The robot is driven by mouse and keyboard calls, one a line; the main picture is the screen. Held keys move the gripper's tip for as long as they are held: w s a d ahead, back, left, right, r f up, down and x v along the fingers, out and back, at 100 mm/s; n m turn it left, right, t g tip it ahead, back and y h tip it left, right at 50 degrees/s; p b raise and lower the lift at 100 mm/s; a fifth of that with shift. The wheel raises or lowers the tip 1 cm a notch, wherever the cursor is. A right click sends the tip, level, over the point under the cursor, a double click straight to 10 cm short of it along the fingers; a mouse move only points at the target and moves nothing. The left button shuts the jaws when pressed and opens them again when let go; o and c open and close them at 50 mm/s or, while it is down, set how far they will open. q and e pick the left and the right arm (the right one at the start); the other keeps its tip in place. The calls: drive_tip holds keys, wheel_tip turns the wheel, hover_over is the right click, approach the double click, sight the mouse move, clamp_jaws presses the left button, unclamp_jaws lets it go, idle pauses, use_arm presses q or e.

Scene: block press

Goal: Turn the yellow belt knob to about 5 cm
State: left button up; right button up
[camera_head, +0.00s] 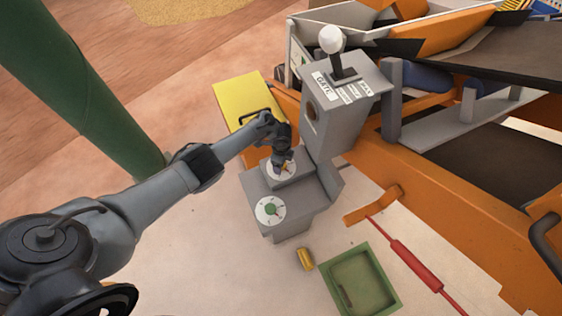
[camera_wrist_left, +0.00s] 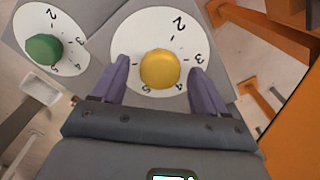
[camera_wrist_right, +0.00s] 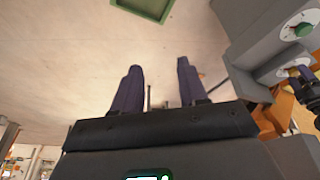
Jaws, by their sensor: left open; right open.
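The yellow belt knob (camera_wrist_left: 160,69) sits on a round white dial (camera_wrist_left: 145,22) marked with numbers; 2, 3, 4 and 5 can be read in the left wrist view. I cannot make out a pointer on the knob. My left gripper (camera_wrist_left: 159,72) is open, one finger on each side of the knob, with a small gap visible at both sides. In the head view the left gripper (camera_head: 282,163) is over the dial and mostly hides the knob. My right gripper (camera_wrist_right: 160,66) is open and empty, facing the floor; it is not in the head view.
A green knob (camera_head: 270,209) on its own dial is beside the yellow one. A grey box with a white-balled lever (camera_head: 332,40) rises behind. A yellow block (camera_head: 306,259) and a green tray (camera_head: 395,293) lie on the floor. Orange machine frame (camera_head: 430,190) is at right.

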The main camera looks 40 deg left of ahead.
use_arm(q)
wheel_tip(320, 180, up, 11)
drive_tip(key=p, duration=0.5)
drive_tip(key=shift+f+p, duration=0.15)
drive_tip(key=shift+p, duration=0.2)
drive_tip(key=shift+s, duration=0.1)
